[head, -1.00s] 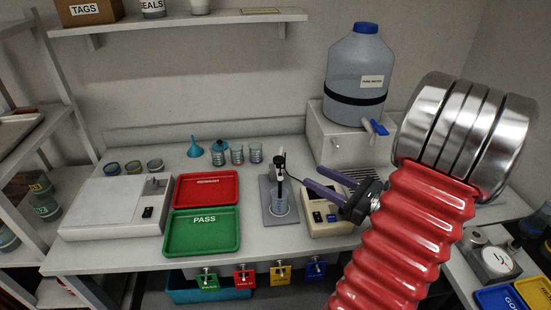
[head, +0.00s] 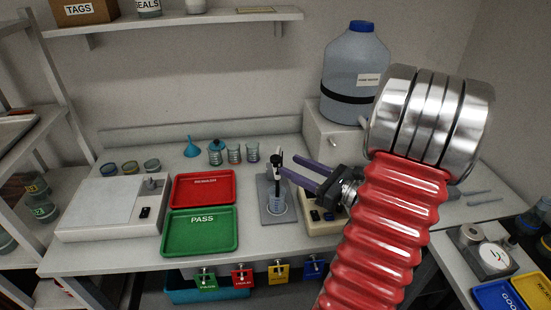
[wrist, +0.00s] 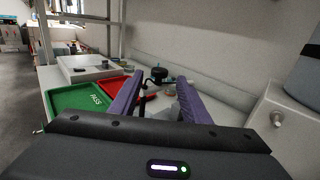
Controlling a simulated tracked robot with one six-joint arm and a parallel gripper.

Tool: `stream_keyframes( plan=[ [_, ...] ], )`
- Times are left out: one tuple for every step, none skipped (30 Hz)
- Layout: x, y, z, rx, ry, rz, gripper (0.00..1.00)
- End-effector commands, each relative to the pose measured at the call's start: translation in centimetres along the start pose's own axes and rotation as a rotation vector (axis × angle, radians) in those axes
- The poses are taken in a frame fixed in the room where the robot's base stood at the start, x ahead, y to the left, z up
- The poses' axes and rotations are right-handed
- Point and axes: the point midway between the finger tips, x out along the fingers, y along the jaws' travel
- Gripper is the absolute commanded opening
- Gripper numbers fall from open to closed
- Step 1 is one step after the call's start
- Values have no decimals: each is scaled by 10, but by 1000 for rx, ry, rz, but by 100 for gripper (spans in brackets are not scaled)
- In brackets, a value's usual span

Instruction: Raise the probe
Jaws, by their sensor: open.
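The probe (head: 277,182) is a black and white stick held upright on a stand (head: 265,209) on the bench.
A meter box (head: 318,212) stands right of the stand, partly behind my arm. A green tray (head: 201,244) and red tray (head: 205,189) lie to the left. Several small jars and a blue funnel (head: 192,150) stand behind. A large water jug (head: 354,60) is at the back right.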

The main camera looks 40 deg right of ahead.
Motion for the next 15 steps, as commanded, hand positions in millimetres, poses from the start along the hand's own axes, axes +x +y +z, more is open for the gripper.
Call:
stream_keyframes(
  plan=[
    [7,1,0,0,0,3,43],
    [11,1,0,0,0,4,43],
    [15,1,0,0,1,3,43],
    [19,1,0,0,1,2,43],
    [22,1,0,0,1,3,43],
    [27,1,0,0,0,4,43],
    [31,1,0,1,0,3,43],
    [34,1,0,1,0,4,43],
    [40,2,-1,1,1,5,43],
    [43,1,-1,1,1,4,43],
    [47,1,-1,1,1,4,43],
    [52,1,-1,1,1,5,43],
    [55,1,0,1,1,5,43],
    [58,1,0,1,0,4,43],
    [62,1,0,0,0,4,43]
  ],
)
